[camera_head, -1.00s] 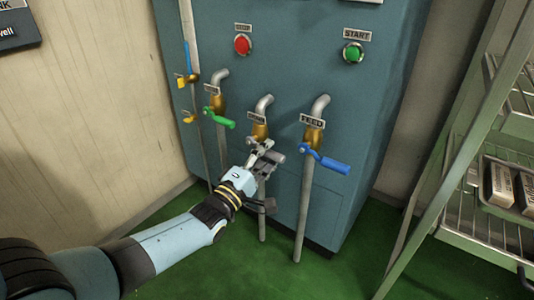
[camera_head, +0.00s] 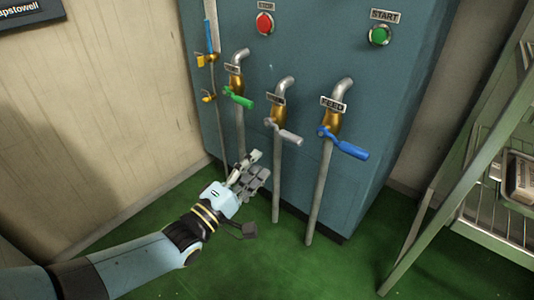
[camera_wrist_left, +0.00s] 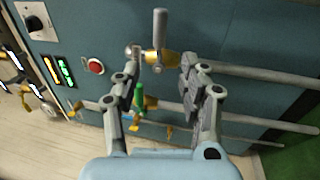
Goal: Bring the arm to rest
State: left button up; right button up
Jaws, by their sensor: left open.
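My left gripper (camera_head: 250,174) is open and empty in the head view. It hangs low in front of the blue-grey cabinet, between the pipe with the green lever (camera_head: 238,97) and the pipe with the grey lever (camera_head: 284,132). It appears apart from both levers. In the left wrist view the two fingers of my left gripper (camera_wrist_left: 160,98) stand wide apart, with nothing between the pads; the grey lever (camera_wrist_left: 160,30) and green lever (camera_wrist_left: 139,97) show beyond them. My right gripper is not in view.
The cabinet (camera_head: 300,45) carries a red button (camera_head: 265,24), a green START button (camera_head: 379,35) and a blue lever (camera_head: 343,144) on the pipe labelled FEED. A metal rack (camera_head: 450,170) stands at the right. Green floor (camera_head: 300,270) is clear in front; a pale wall (camera_head: 110,110) is at left.

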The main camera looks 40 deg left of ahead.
pick_arm(q)
jog(key=shift+s, duration=0.35)
